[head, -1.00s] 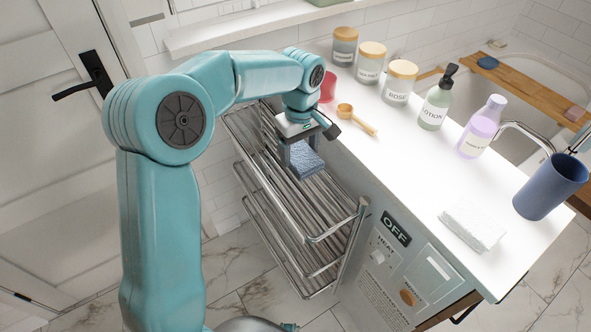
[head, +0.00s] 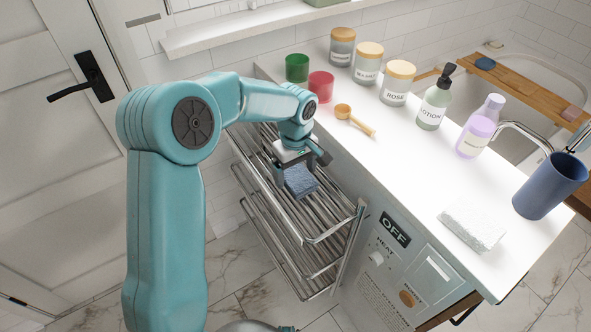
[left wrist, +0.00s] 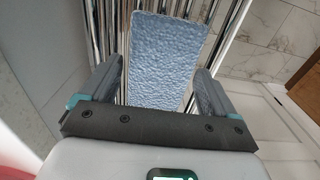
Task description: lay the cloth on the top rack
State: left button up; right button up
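The blue textured cloth (head: 301,182) appears to lie flat on the bars of the top rack (head: 325,212), the upper tier of a chrome rack beside the counter. My left gripper (head: 295,173) is just above the cloth. In the left wrist view the cloth (left wrist: 164,58) stretches away between the two fingers, and the left gripper (left wrist: 160,68) looks open, with a finger on each side. Whether either finger still touches the cloth is hard to tell. My right gripper is not in view.
The white counter (head: 400,165) holds a green cup (head: 297,68), a red cup (head: 321,86), a wooden scoop (head: 355,120), several jars and bottles, a folded white towel (head: 473,225) and a blue tumbler (head: 550,186). A shelf (head: 240,30) runs above. A heater panel (head: 394,230) stands right of the rack.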

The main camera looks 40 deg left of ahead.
aim_at(295, 175)
pick_arm(q)
jog(key=shift+r, duration=0.2)
notch_tip(295, 175, up, 12)
jog(key=p, duration=0.1)
dwell(0.4)
jog(key=shift+s, duration=0.1)
dwell(0.4)
